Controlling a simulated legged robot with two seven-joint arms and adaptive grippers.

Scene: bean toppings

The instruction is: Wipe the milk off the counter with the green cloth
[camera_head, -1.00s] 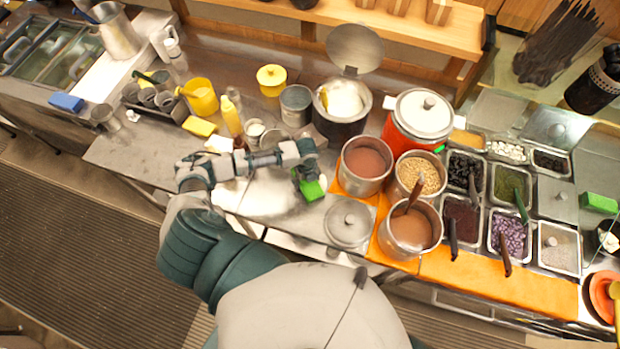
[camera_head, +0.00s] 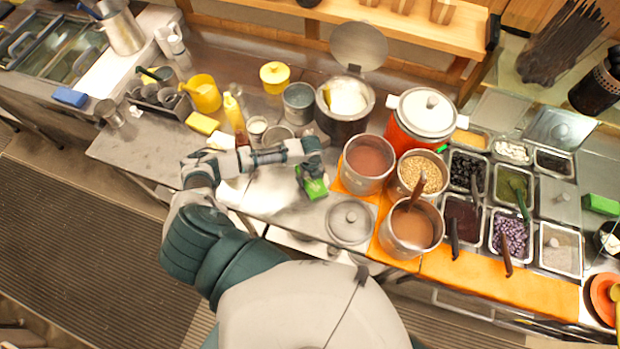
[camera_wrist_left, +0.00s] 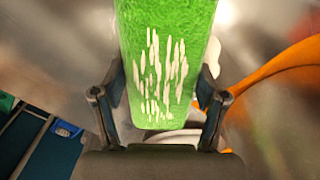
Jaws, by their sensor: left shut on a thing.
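The green cloth (camera_head: 314,187) is at the counter in the middle of the head view. My left gripper (camera_head: 309,175) is shut on it from above. In the left wrist view the green cloth (camera_wrist_left: 165,60) sits between the two fingers of my left gripper (camera_wrist_left: 160,110), with several whitish streaks on its face. My right gripper is not in view.
Just right of the cloth are a pot of brown liquid (camera_head: 368,163) and an orange mat (camera_head: 458,275). A round steel lid (camera_head: 349,222) lies in front. A yellow sponge (camera_head: 201,123), a yellow bottle (camera_head: 232,112) and cups stand behind my left arm.

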